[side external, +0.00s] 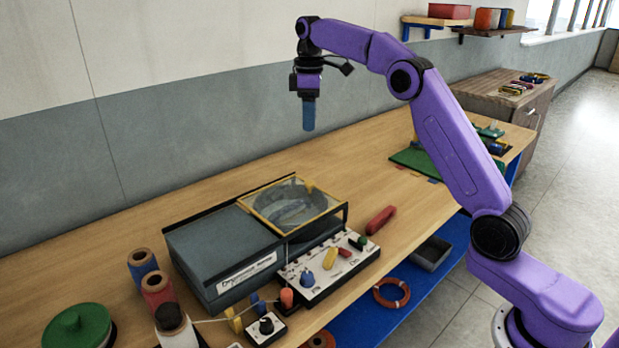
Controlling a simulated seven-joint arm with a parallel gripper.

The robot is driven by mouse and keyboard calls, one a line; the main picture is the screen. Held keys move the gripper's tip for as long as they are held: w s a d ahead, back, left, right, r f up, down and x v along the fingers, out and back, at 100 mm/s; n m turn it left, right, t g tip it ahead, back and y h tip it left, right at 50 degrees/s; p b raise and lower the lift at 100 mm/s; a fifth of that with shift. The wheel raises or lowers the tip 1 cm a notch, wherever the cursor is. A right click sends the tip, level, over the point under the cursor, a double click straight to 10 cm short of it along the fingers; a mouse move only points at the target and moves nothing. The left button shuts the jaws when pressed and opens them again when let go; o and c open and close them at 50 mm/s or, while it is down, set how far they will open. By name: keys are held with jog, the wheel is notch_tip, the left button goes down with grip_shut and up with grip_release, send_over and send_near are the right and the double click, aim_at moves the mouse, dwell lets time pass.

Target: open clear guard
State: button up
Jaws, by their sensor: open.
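The clear guard (292,206) is a see-through panel with a yellow frame. It lies over the right part of a grey machine box (222,248) on the wooden bench, and looks shut. A round part shows dimly beneath it. My gripper (309,120) hangs pointing down, high above the bench behind the guard in the picture, well apart from it. Its blue fingers overlap from this side, so the gap between them is hard to see. Nothing shows held in it.
A white control panel (328,266) with coloured knobs adjoins the machine's front. Several thread spools (157,287) stand at its left. A red cylinder (380,220) lies right of the guard. The bench top (345,170) behind it is clear.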

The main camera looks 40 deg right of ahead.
aim_at(309, 182)
notch_tip(309, 182, down, 17)
jog(key=shift+f, duration=0.15)
dwell(0.6)
grip_shut()
jog(key=shift+a, duration=0.15)
